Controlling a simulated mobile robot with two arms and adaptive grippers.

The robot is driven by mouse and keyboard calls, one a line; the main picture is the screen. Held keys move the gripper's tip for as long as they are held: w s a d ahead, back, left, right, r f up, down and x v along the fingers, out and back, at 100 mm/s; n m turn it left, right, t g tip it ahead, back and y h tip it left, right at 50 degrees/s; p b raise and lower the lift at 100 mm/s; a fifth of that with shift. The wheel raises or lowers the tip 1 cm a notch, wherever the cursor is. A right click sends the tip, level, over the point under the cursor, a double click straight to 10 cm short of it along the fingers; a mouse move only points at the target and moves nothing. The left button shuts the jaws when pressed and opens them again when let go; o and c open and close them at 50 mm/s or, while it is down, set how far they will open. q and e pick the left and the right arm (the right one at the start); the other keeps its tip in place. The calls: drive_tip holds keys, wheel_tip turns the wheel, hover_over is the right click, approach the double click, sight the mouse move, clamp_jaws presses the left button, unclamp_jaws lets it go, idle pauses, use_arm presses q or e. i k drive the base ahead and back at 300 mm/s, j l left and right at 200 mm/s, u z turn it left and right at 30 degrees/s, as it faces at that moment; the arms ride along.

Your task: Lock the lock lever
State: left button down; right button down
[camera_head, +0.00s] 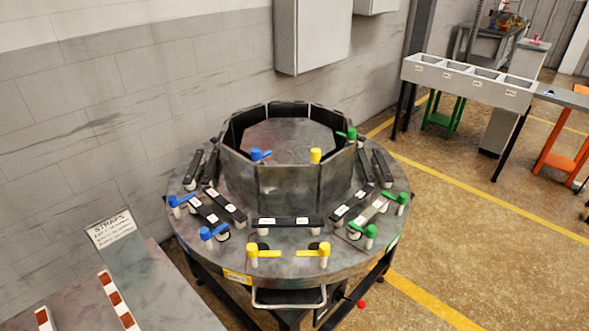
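A round grey metal table (205,240) stands in the middle of the view, with an upright many-sided ring (285,190) on it. Below its front edge, a thin dark lever with a red knob (361,303) sticks out to the right of a silver handle bar (290,304). I cannot tell for certain that this is the lock lever, or whether it is locked. Small blue (206,233), yellow (263,250) and green (370,231) levers stand around the rim beside dark bars. Neither of my grippers is in view.
A grey bench (165,295) with a "STRAPS" sign (114,229) stands at the lower left. A wall is behind the table. A long bin stand (467,80) is at the upper right. The floor right of the table is clear, with yellow lines.

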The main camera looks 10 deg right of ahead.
sight(361, 304)
drive_tip(key=z, duration=1.05)
